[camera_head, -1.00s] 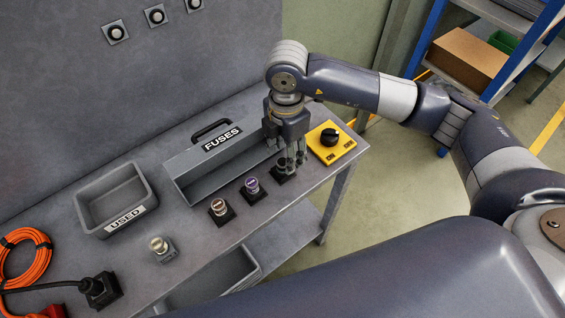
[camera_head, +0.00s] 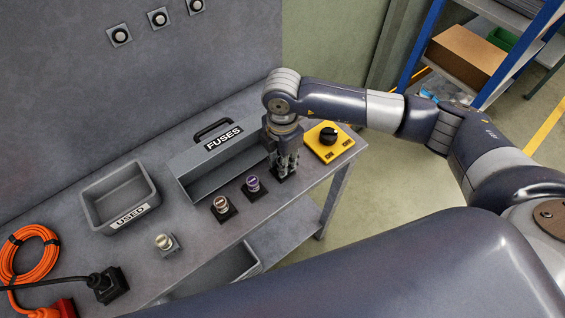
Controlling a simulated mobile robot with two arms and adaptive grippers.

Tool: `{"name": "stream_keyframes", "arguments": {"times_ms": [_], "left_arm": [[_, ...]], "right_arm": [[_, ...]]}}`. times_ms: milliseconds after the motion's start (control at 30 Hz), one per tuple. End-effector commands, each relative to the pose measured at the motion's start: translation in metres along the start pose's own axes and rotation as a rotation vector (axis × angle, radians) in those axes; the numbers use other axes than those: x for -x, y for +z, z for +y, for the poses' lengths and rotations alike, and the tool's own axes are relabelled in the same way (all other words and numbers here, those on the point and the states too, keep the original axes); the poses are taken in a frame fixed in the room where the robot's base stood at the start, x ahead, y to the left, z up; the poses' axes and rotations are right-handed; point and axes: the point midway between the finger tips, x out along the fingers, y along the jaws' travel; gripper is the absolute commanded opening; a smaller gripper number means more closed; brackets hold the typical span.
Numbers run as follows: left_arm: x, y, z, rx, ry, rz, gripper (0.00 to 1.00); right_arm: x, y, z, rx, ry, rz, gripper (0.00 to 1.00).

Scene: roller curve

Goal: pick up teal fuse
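I see no teal colour anywhere, so I cannot pick out a teal fuse. My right gripper (camera_head: 286,164) points down over a black socket (camera_head: 283,177) at the right end of the row, near the yellow switch box. Its fingers cover most of that socket, and whatever sits in it is hidden. I cannot tell whether the fingers are open or closed on something. A purple-topped fuse (camera_head: 253,183) and a brown-topped fuse (camera_head: 220,203) stand in black sockets to the left. A cream-topped fuse (camera_head: 163,241) stands farther left. My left gripper is not in view.
A grey box marked FUSES (camera_head: 185,178) lies just behind the row, and a grey tray marked USED (camera_head: 98,218) is left of it. The yellow switch box (camera_head: 322,151) stands close right of my gripper. An orange cable (camera_head: 45,262) lies at the left.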

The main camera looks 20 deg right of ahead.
Motion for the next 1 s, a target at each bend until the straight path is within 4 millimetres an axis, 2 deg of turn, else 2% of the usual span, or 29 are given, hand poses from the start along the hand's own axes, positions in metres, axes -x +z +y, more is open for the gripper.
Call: {"name": "stream_keyframes", "arguments": {"times_ms": [267, 533, 1000], "left_arm": [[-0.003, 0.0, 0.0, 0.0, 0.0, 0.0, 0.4], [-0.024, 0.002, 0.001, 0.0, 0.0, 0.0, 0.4], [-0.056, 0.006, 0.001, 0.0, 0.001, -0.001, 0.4]], "right_arm": [[0.004, 0.0, 0.001, 0.0, 0.002, 0.001, 0.0], [0.034, -0.001, -0.001, 0.003, 0.005, 0.0, 0.0], [0.043, -0.048, -0.105, 0.006, 0.003, 0.001, 0.0]]}}
